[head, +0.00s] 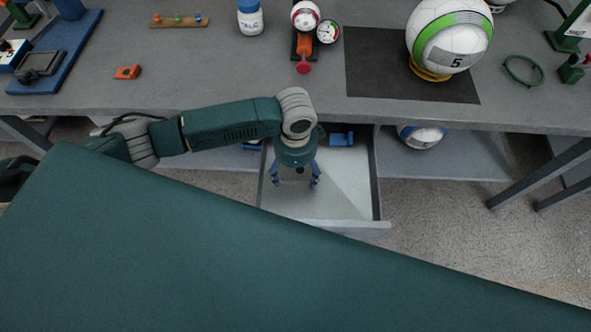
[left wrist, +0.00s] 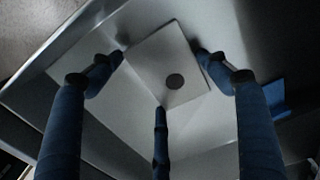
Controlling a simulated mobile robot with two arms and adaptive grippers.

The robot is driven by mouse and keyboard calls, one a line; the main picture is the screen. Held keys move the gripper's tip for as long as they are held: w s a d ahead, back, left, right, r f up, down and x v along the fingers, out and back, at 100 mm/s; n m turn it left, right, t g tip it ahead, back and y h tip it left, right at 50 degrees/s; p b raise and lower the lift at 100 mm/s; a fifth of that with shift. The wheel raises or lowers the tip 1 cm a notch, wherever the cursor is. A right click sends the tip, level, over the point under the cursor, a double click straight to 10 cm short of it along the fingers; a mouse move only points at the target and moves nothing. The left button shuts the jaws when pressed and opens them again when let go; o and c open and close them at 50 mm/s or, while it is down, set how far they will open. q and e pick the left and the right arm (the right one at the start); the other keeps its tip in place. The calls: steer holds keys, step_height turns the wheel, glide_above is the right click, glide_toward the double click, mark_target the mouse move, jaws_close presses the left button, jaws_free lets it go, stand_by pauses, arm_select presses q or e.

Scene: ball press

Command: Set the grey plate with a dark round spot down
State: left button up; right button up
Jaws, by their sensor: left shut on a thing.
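My left gripper (head: 295,180) reaches down into the open drawer (head: 345,205) under the bench. In the left wrist view, the grey plate (left wrist: 148,62) with its dark round spot (left wrist: 175,81) lies between the blue fingers of my left gripper (left wrist: 160,85). The fingers are shut on the plate. The pale drawer floor shows around and behind it; I cannot tell whether the plate touches that floor. In the head view the plate is hidden under the gripper. My right gripper is not in view.
A blue item (head: 341,138) lies at the back of the drawer; another bit of blue shows behind my arm. The bench (head: 215,80) above carries a ball (head: 449,38) on a dark mat (head: 372,75), a white jar (head: 250,18) and a gauge (head: 327,32).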

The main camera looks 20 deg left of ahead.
mark_target(296, 175)
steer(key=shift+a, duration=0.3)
arm_select(q)
steer(key=o, duration=1.5)
step_height(296, 175, up, 12)
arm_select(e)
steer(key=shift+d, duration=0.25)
